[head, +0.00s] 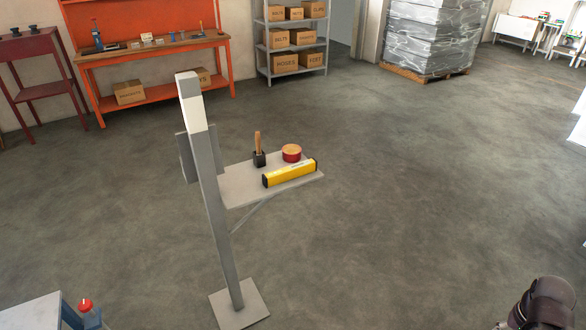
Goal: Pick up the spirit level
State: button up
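The yellow spirit level (289,173) with dark end caps lies along the front edge of a small grey shelf (239,190). The shelf is held by a bracket on an upright grey post (212,190) with a white top. A mallet with a wooden handle and dark head (259,159) stands behind the level, near the post. A round red tin with a tan top (291,153) sits behind the level's middle. My gripper is not in view; only a dark part of my arm shows at the bottom right corner, well apart from the shelf.
The post stands on a square floor plate (240,304). A pale table corner with a red-topped item (86,306) is at the bottom left. An orange workbench (160,95), a shelf of boxes (293,40) and a wrapped pallet (432,35) stand behind. The floor right of the shelf is clear.

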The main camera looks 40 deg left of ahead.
aim_at(277, 177)
jog(key=z, duration=0.05)
jog(key=i, duration=2.6)
jog(key=z, duration=1.75)
jog(key=k, duration=0.1)
jog(key=u, duration=3.6)
